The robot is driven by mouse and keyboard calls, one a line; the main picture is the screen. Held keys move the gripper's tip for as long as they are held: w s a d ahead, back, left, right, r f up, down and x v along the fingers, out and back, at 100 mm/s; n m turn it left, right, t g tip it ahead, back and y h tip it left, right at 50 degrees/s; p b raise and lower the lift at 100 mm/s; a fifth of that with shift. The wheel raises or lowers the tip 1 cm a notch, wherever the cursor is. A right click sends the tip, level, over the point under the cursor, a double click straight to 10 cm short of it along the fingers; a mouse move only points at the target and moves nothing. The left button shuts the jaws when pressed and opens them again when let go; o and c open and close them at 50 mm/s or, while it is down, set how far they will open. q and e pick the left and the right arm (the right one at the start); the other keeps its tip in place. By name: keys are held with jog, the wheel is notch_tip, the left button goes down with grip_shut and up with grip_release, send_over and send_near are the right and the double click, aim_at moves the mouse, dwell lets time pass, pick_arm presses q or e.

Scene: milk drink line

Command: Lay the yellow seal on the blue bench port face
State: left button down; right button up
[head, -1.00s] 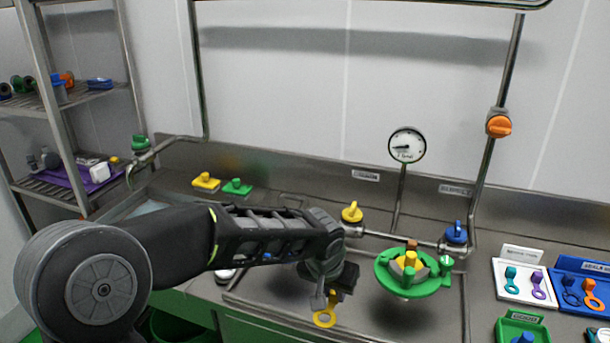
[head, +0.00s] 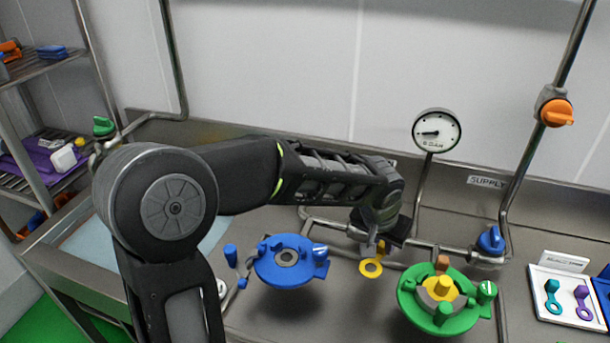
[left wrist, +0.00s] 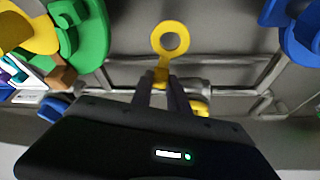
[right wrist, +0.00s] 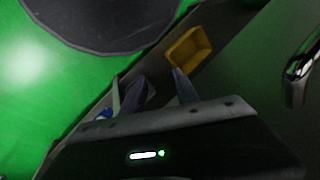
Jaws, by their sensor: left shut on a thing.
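My left gripper (head: 378,247) is shut on the tab of the yellow seal (head: 371,268), a flat ring with a hole. The seal hangs out past the fingertips, above the bench and between two ports. The blue bench port (head: 265,270) is left of it in the head view, its round face up with a grey ring around a dark centre. In the left wrist view the seal (left wrist: 170,38) points away from the fingers, and part of the blue port (left wrist: 292,38) shows at the upper right. My right gripper (right wrist: 150,90) looks open and empty, low near a green surface.
A green port (head: 410,300) with a yellow centre stands right of the seal. Pipes with a blue valve (head: 490,241) and a gauge (head: 436,131) run behind. A white tray (head: 548,308) with teal and purple seals lies at right. A yellow box-like thing (right wrist: 188,52) is near the right gripper.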

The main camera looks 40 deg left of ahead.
pick_arm(q)
jog(key=shift+w, duration=0.1)
jog(key=shift+d+r, duration=0.1)
jog(key=shift+r, duration=0.05)
jog(key=s+a+r+n+p, duration=0.1)
jog(key=s+a+r+p, duration=0.3)
jog(key=a, duration=0.4)
jog(key=s+a+r+n+y+p, duration=0.1)
jog(key=s+a+r+n+p, duration=0.1)
jog(key=s+a+r+p, duration=0.3)
jog(key=s+a+r, duration=0.1)
jog(key=a+r, duration=0.2)
jog(key=r, duration=0.1)
jog(key=shift+s+a+n, duration=0.15)
jog(key=shift+a+n, duration=0.05)
jog(key=shift+n, duration=0.1)
